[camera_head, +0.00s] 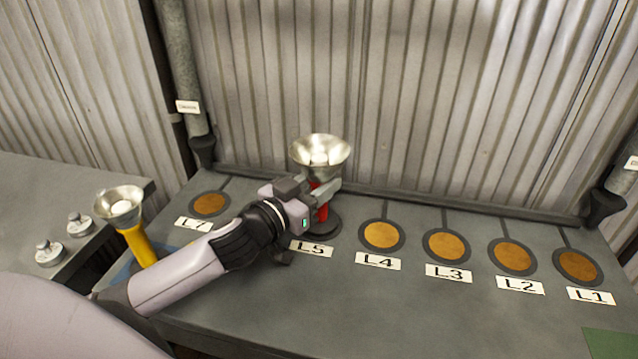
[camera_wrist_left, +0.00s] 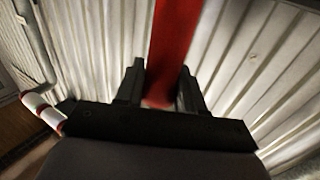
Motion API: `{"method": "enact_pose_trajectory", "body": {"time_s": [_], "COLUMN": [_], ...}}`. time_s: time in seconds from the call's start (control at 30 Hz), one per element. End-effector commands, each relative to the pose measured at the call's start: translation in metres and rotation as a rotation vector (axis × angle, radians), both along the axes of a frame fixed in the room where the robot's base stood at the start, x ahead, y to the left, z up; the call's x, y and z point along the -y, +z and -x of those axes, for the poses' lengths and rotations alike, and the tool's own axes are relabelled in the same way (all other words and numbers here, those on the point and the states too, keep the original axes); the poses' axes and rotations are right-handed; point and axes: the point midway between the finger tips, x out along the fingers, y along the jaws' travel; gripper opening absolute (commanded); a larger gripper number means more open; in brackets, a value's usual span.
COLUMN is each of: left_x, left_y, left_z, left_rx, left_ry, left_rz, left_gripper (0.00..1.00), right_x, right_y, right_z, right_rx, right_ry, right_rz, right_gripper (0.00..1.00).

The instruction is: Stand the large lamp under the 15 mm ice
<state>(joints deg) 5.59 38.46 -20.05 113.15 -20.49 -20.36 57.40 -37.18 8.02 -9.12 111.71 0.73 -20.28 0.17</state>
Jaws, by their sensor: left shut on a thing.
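A lamp with a red post and a wide silver bowl (camera_head: 320,151) is upright at the back of the grey bench. My left gripper (camera_head: 322,190) is shut on its red post, which also shows between the fingers in the left wrist view (camera_wrist_left: 172,45). The lamp's foot is partly hidden by the gripper, around the dark round spot behind label L5 (camera_head: 311,249); I cannot tell if it touches the bench. A second lamp, with a yellow post and silver bowl (camera_head: 119,205), stands at the left. No 15 mm ice marking is readable. My right gripper is not in view.
Copper discs in dark rings lie behind labels L7 (camera_head: 209,204), L4 (camera_head: 381,235), L3 (camera_head: 446,245), L2 and L1 (camera_head: 577,266), all clear. My arm covers the L6 area. A corrugated wall and low pipe close off the back. Knobs (camera_head: 79,224) sit at the left.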

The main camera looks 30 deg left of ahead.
Motion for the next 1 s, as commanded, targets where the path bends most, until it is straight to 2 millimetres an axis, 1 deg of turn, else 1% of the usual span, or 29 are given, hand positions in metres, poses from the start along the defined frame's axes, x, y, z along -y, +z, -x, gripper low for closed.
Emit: {"method": "enact_pose_trajectory", "body": {"time_s": [0.03,0.1,0.43,0.47,0.5,0.53,0.87,1.0], "left_x": [0.000,0.000,0.001,0.001,0.001,0.001,0.001,-0.001], "left_y": [-0.008,-0.011,-0.014,-0.014,-0.015,-0.015,-0.018,-0.018], "left_z": [0.000,0.001,0.001,0.001,0.001,0.001,0.003,0.011], "left_rx": [-0.011,-0.014,-0.020,-0.020,-0.020,-0.020,-0.029,-0.028], "left_ry": [0.001,0.001,0.000,0.000,0.000,0.000,0.002,0.002], "left_rz": [-0.001,-0.002,0.000,0.000,0.000,0.000,0.002,0.003], "left_gripper": [0.00,0.00,0.00,0.48,0.61,0.68,0.68,0.68], "right_x": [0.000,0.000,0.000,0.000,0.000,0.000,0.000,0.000], "right_y": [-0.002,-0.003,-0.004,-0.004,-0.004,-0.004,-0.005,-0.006], "right_z": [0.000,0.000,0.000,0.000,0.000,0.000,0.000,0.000], "right_rx": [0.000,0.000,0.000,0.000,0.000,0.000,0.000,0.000], "right_ry": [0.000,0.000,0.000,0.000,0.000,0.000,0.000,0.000], "right_rz": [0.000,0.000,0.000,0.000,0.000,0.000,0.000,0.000], "right_gripper": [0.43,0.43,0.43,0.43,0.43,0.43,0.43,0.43]}}
